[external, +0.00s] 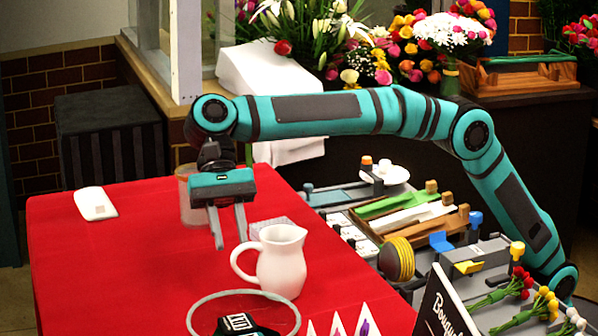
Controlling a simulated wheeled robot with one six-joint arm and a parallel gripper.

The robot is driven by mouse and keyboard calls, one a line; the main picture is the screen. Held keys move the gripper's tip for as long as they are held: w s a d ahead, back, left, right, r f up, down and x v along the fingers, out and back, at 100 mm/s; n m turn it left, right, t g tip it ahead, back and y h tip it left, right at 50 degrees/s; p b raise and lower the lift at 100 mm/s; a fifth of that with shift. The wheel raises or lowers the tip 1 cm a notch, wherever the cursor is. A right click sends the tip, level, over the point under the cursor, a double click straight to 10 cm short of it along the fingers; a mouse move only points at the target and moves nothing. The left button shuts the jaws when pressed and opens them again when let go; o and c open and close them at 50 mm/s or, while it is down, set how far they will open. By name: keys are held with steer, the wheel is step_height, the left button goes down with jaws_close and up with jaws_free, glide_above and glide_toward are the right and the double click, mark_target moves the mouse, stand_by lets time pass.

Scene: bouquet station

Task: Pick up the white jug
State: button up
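The white jug (281,264) stands upright on the red tablecloth near the table's right side. Its handle points left and its spout points to the upper right. My gripper (231,242) points down just behind and to the left of the jug, near its handle. Its two fingers are apart, with nothing seen between them. In this view a fingertip comes close to the handle, but I cannot tell whether they touch.
A white object (95,204) lies far left. The table's left half is mostly clear.

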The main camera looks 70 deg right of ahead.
mark_target(235, 261)
steer(key=shift+x, duration=2.85)
steer(key=shift+d+f, duration=0.1)
jaws_close()
